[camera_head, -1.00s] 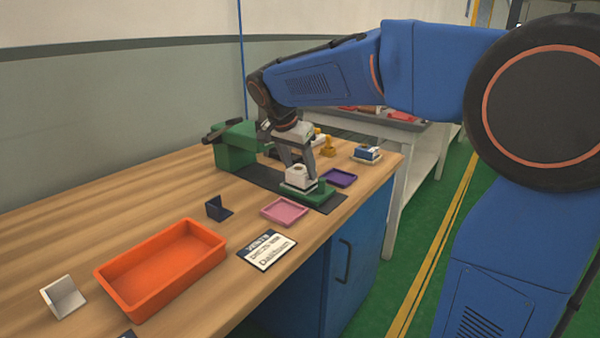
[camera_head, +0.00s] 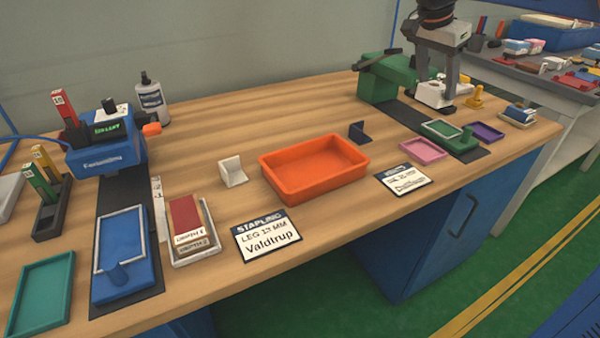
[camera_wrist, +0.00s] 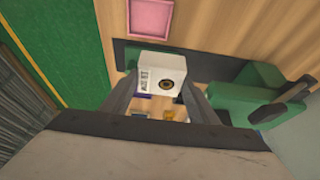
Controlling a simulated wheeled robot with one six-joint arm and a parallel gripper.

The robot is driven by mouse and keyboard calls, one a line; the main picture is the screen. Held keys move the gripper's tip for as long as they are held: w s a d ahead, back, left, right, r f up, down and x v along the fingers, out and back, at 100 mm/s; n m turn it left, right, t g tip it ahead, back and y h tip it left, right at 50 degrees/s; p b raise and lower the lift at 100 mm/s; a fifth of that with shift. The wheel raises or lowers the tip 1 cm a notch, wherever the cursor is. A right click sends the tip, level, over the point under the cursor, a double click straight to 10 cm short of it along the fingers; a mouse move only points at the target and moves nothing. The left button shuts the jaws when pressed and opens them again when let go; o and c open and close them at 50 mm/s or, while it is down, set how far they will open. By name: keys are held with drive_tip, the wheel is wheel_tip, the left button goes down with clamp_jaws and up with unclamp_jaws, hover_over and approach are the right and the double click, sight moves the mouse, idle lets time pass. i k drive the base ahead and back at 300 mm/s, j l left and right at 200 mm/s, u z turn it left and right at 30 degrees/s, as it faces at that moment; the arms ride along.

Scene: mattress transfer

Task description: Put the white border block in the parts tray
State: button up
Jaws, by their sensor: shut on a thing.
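The white border block (camera_head: 431,97) is held between the fingers of my gripper (camera_head: 437,88), above the workbench at the right in the head view. In the wrist view, the block (camera_wrist: 156,66) shows a dark round mark and small print, with a finger on each side. An orange tray (camera_head: 268,178), which looks like the parts tray, lies empty mid-bench, well to the left of my gripper. The block is apart from the tray.
A green fixture (camera_head: 466,140) is bare in front of my gripper. A green machine (camera_head: 380,75) stands beside it on the left. A pink tray (camera_head: 423,150), a dark blue bracket (camera_head: 357,131) and a white angle piece (camera_head: 233,172) lie near the orange tray.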

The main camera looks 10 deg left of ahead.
sight(295, 181)
drive_tip(key=k+j, duration=0.15)
drive_tip(key=j, duration=0.25)
drive_tip(key=k+j, duration=0.2)
drive_tip(key=j, duration=0.15)
drive_tip(key=k+j, duration=0.15)
drive_tip(key=j, duration=0.25)
drive_tip(key=k+j, duration=0.2)
drive_tip(key=j, duration=0.15)
